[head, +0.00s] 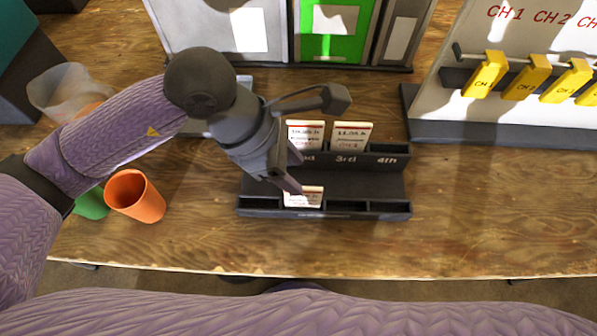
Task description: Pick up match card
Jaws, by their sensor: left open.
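My left gripper (292,172) is open over the dark card rack (360,182), pointing down to the right. One fingertip is close to a white card with a red top edge (304,197) in the rack's front row; I cannot tell whether they touch. Two more such cards stand in the back row: one (305,134) just right of the gripper, and one (351,136) above the label "3rd". The slot labelled "4th" looks empty. The rack's left part is hidden behind the gripper. My right gripper is not in view.
An orange cup (135,196), a green cup (91,203) and a clear container (64,93) stand at left. Cabinets with a green panel (330,46) stand behind. A charger board with yellow chargers (485,75) stands at right. The wooden table (480,210) is clear right of the rack.

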